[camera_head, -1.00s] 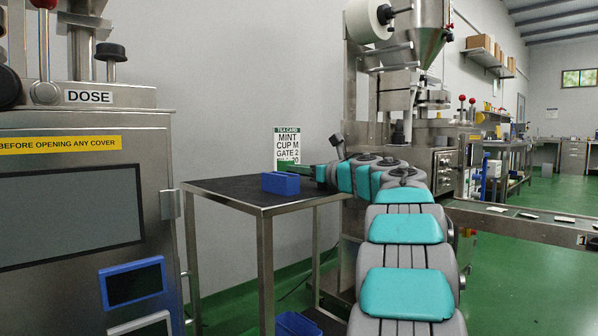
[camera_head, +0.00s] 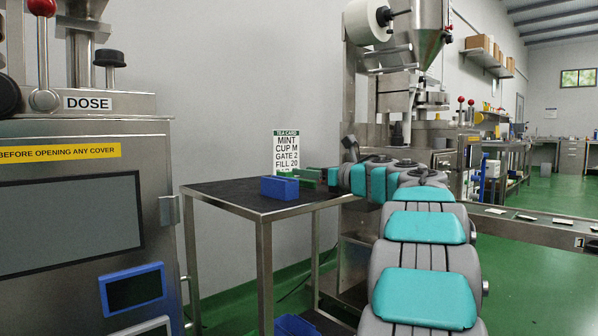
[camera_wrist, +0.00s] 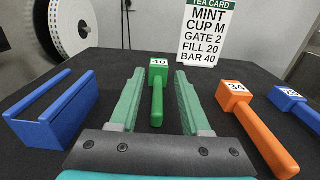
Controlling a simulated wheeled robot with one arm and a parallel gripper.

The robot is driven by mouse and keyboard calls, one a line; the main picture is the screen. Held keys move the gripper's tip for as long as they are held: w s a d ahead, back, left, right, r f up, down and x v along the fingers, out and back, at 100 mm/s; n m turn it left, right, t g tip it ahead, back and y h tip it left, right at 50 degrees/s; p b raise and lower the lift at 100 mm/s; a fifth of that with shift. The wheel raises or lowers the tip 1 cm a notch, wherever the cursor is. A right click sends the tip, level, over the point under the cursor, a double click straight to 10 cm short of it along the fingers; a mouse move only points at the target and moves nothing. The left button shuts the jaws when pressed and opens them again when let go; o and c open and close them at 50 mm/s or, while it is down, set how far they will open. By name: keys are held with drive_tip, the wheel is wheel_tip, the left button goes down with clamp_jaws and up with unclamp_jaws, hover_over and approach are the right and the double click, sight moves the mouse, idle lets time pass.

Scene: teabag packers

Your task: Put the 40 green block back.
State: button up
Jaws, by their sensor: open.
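The green block (camera_wrist: 159,73), marked 40, stands on the dark table top with its green handle (camera_wrist: 157,106) pointing toward me. My gripper (camera_wrist: 158,84) is open, with one green finger on each side of the block and handle; gaps show on both sides. In the head view my gripper (camera_head: 309,176) is low over the table, behind and right of the blue slotted holder (camera_head: 280,188). That holder (camera_wrist: 50,112) lies left of my fingers in the wrist view, and its slot looks empty. I cannot make out the green block in the head view.
An orange block (camera_wrist: 236,95) marked 34 and a blue block (camera_wrist: 287,98) lie to the right. A tea card (camera_wrist: 207,35) reading BAR 40 stands behind. The dark table (camera_head: 225,194) has bare room at its left. A dosing machine (camera_head: 80,220) stands left.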

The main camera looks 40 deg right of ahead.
drive_tip(key=s, duration=0.8)
drive_tip(key=shift+s+d+r, duration=0.1)
drive_tip(key=shift+d+r, duration=0.1)
drive_tip(key=shift+d, duration=0.1)
